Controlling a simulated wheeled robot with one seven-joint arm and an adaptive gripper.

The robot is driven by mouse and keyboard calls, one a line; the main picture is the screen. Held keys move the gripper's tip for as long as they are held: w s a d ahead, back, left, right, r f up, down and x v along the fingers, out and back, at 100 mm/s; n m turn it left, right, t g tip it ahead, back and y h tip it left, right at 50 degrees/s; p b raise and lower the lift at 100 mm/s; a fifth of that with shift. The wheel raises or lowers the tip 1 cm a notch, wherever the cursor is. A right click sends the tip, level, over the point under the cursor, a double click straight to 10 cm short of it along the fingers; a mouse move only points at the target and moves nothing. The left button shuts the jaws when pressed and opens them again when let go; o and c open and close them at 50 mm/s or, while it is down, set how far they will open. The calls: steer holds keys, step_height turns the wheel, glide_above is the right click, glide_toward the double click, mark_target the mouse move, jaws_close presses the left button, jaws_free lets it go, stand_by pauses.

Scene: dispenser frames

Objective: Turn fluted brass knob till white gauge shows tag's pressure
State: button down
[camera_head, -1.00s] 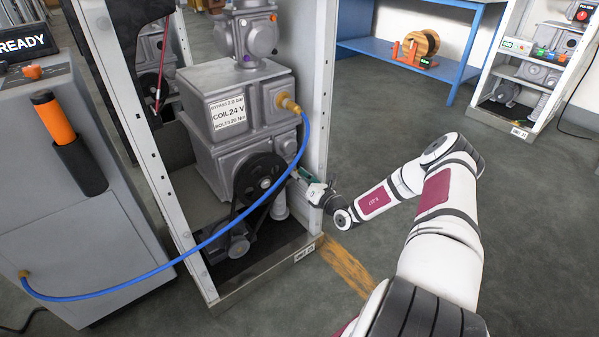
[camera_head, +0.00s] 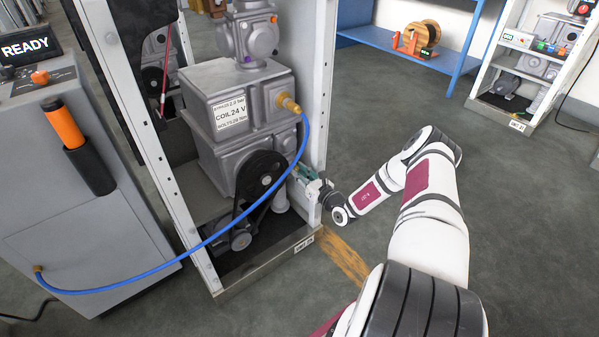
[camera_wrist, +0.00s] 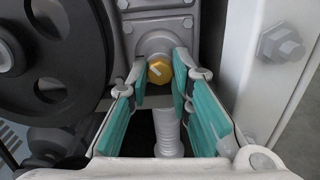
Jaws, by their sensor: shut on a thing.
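A yellow brass knob (camera_wrist: 160,70) with a pale line on its face sits low on the grey dispenser body, in the middle of the wrist view. My gripper (camera_wrist: 161,78) has its teal-padded fingers on either side of the knob and is shut on it. In the head view my gripper (camera_head: 303,174) reaches past the cabinet's right post, and the knob is hidden there. The white tag (camera_head: 230,116) on the grey housing reads COIL 24 V in its middle line. Its top line is a bypass pressure in bar, small and blurred now. I cannot make out a white gauge.
A black pulley (camera_wrist: 45,60) stands close to the left of my gripper. The white cabinet post (camera_wrist: 275,75) with a bolt is close on the right. A blue hose (camera_head: 215,238) loops from a brass fitting to the grey READY console (camera_head: 85,215). Floor to the right is open.

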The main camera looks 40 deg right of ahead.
steer(key=c, duration=1.4)
jaws_free()
steer(key=shift+c, duration=0.2)
steer(key=s, duration=1.2)
steer(key=shift+d, duration=0.25)
